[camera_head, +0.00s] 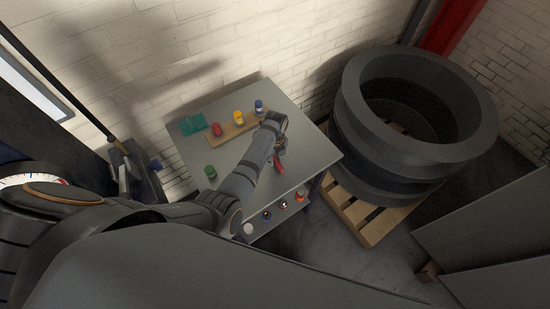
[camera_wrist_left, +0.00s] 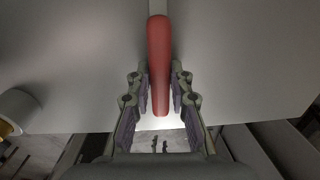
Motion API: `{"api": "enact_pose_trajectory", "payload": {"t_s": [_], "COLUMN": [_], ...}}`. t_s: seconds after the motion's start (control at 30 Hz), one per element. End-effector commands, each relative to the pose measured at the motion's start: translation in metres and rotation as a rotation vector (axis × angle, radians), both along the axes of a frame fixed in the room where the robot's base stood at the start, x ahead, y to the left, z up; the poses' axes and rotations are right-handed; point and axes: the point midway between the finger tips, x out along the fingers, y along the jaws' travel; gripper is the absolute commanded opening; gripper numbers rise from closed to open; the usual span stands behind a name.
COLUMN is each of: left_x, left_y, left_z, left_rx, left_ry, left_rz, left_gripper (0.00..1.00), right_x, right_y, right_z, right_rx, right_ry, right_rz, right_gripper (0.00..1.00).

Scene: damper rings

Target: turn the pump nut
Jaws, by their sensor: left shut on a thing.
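My left gripper (camera_head: 279,153) is over the grey table, its wrist bent down near the right end of the wooden board. In the left wrist view, the gripper (camera_wrist_left: 160,82) is shut on a red handle (camera_wrist_left: 158,50) that lies between its padded fingers. The handle joins a pale metal shank at the top of that view; the tool's far end is out of the picture. In the head view the red handle (camera_head: 279,168) shows just below the gripper. I cannot make out a pump nut in either view. My right gripper is not in view.
The table (camera_head: 312,150) holds a wooden board (camera_head: 229,132) with red, yellow and blue containers, a teal cloth (camera_head: 193,124) and a green container (camera_head: 210,171). Small items sit on its lower shelf. Stacked dark rings (camera_head: 375,160) stand on a pallet (camera_head: 362,222) to the right.

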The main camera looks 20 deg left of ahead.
Motion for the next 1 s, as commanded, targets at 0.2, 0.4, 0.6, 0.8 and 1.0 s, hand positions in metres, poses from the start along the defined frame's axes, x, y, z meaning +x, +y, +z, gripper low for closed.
{"api": "enact_pose_trajectory", "payload": {"t_s": [0.2, 0.4, 0.6, 0.8, 1.0], "left_x": [0.0, 0.001, 0.001, 0.001, 0.0], "left_y": [0.0, 0.0, 0.0, 0.0, -0.001], "left_z": [0.0, 0.009, 0.026, 0.044, 0.058], "left_rx": [0.0, -0.001, -0.001, -0.001, -0.001], "left_ry": [0.0, -0.002, -0.004, -0.004, -0.002], "left_rz": [0.0, 0.0, 0.0, 0.0, -0.001], "left_gripper": [0.0, 0.0, 0.0, 0.0, 0.0], "right_x": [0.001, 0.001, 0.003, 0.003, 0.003], "right_y": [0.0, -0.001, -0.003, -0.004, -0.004], "right_z": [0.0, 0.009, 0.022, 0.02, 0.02], "right_rx": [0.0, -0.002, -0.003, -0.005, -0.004], "right_ry": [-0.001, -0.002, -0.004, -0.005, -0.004], "right_rz": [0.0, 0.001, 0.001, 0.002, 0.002], "right_gripper": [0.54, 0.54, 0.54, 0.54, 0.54]}}
